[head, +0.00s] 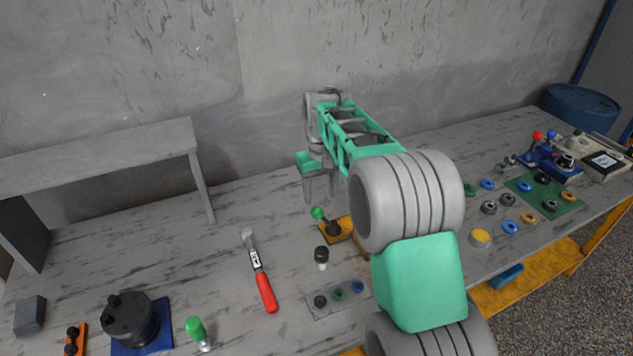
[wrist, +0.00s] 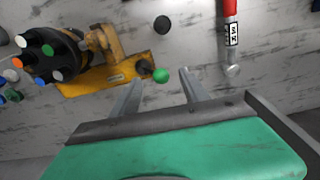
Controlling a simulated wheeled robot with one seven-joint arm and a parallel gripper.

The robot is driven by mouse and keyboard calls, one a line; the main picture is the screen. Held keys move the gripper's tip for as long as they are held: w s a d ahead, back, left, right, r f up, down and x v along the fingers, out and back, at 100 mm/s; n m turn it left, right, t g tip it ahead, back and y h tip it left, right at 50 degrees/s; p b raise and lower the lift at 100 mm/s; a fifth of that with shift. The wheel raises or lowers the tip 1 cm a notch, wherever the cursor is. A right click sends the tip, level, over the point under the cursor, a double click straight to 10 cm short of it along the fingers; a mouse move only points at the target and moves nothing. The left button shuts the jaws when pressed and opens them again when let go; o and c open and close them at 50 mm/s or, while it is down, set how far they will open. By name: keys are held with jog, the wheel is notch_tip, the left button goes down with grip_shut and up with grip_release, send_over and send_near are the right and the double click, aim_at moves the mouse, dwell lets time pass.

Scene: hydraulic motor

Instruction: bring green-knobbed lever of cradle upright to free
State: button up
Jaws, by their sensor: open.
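The green knob (head: 317,212) tops a short dark lever (head: 331,227) on the yellow cradle (head: 348,226). In the head view the lever leans left, away from upright. In the wrist view the green knob (wrist: 161,75) lies in line with the gap between my fingertips, and the yellow cradle (wrist: 92,80) extends left. My gripper (head: 320,199) is open and empty, fingers pointing down, above and behind the knob. I cannot tell the exact distance. A dark motor with coloured plugs (wrist: 42,52) sits at the cradle; my arm hides it in the head view.
A black-and-white peg (head: 321,257) and a grey plate with rings (head: 338,299) are in front. A grey shelf (head: 110,148) stands behind left. The table between shelf and cradle is clear.

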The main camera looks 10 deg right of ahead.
aim_at(318, 207)
jog(key=shift+g, duration=0.3)
jog(key=w+f, duration=0.1)
jog(key=w, duration=0.1)
jog(key=w+f, duration=0.2)
notch_tip(318, 207, down, 9)
jog(key=b, duration=0.5)
jog(key=shift+r, duration=0.1)
jog(key=shift+c, duration=0.4)
jog(key=shift+s, duration=0.1)
jog(key=c, duration=0.6)
jog(key=shift+c, duration=0.2)
jog(key=shift+d+r, duration=0.2)
jog(key=shift+r, duration=0.05)
